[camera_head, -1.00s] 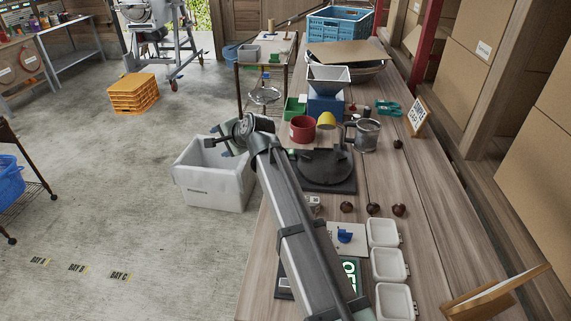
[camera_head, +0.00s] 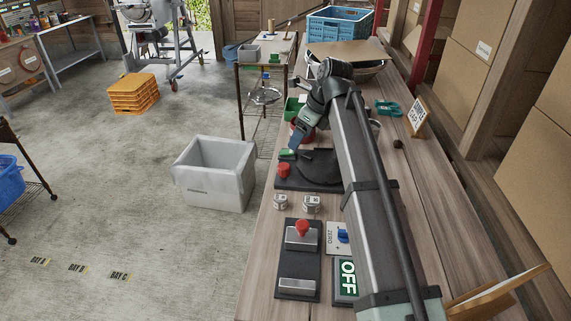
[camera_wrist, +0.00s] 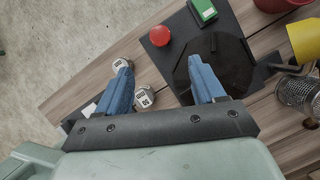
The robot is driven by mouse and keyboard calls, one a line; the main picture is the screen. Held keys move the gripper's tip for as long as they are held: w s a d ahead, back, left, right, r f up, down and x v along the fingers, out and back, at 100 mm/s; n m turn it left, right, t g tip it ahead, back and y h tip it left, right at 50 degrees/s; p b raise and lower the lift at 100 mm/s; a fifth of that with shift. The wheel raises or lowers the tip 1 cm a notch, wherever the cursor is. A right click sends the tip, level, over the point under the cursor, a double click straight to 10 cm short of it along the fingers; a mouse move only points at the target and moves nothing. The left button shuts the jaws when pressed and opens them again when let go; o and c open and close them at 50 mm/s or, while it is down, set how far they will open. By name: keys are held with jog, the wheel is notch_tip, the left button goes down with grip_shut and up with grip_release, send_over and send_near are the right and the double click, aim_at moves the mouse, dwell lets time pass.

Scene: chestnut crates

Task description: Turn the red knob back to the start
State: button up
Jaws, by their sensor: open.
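A round red knob (camera_head: 283,170) sits on the near left corner of a black base plate (camera_head: 285,184) with a dark round disc (camera_head: 320,165) and a green block (camera_head: 287,154). In the wrist view the red knob (camera_wrist: 160,36) lies beyond my fingertips, with the disc (camera_wrist: 222,62) to its right. A second red knob (camera_head: 302,227) stands on a metal plate on a dark panel nearer the front. My gripper (camera_head: 297,138), also in the wrist view (camera_wrist: 163,82), is open, its blue fingers apart with nothing between them. It hangs over the base plate's far side, apart from both knobs.
Two small white-and-grey counters (camera_head: 280,202) (camera_head: 311,204) lie between the base plate and front panel. A red mug (camera_wrist: 275,4) and yellow cup (camera_wrist: 306,40) are close by. A white crate (camera_head: 215,172) stands on the floor.

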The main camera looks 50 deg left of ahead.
aim_at(284, 166)
jog(key=x, duration=1.3)
jog(key=shift+a, duration=0.2)
jog(key=shift+c, duration=0.3)
jog(key=c, duration=1)
